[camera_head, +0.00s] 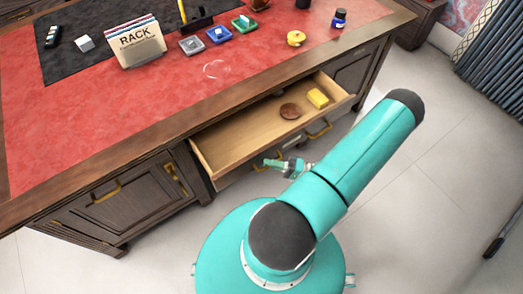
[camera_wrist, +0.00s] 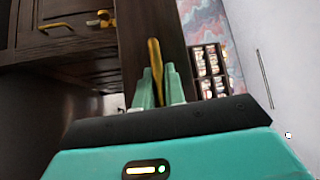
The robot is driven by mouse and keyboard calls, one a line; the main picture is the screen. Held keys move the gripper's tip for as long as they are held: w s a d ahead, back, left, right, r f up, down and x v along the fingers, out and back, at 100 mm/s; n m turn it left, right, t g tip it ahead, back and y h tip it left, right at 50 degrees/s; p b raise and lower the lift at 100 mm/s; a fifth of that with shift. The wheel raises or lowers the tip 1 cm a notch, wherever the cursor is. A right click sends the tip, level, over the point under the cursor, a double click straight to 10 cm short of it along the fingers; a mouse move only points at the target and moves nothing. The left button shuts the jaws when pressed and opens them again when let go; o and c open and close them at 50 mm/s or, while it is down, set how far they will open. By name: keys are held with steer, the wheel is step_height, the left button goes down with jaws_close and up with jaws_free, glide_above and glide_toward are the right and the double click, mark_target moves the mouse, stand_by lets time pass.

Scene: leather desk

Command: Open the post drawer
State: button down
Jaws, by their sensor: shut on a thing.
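A wooden drawer (camera_head: 233,137) stands pulled out from the middle of the desk in the head view. Whether it carries a label I cannot tell. My gripper (camera_head: 273,163) is low at the drawer's front, left of that handle. In the wrist view, the fingers of my gripper (camera_wrist: 158,88) are shut on a brass handle (camera_wrist: 154,55), which stands upright between them. The contact is partly hidden in the head view.
The red leather desk top (camera_head: 110,90) holds a rack of cards (camera_head: 137,42), several small coloured items and a yellow pot (camera_head: 296,38). A closed cabinet door (camera_head: 115,200) with a brass handle is at left. The pale floor (camera_head: 440,170) is open at right.

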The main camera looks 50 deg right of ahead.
steer(key=shift+s+a, duration=0.2)
steer(key=shift+s, duration=0.55)
steer(key=shift+s+a, duration=0.2)
steer(key=shift+s, duration=0.55)
steer(key=c, duration=1.5)
jaws_free()
steer(key=v, duration=1.3)
steer(key=shift+s+d, duration=0.2)
steer(key=shift+s, duration=0.15)
steer(key=shift+r, duration=0.1)
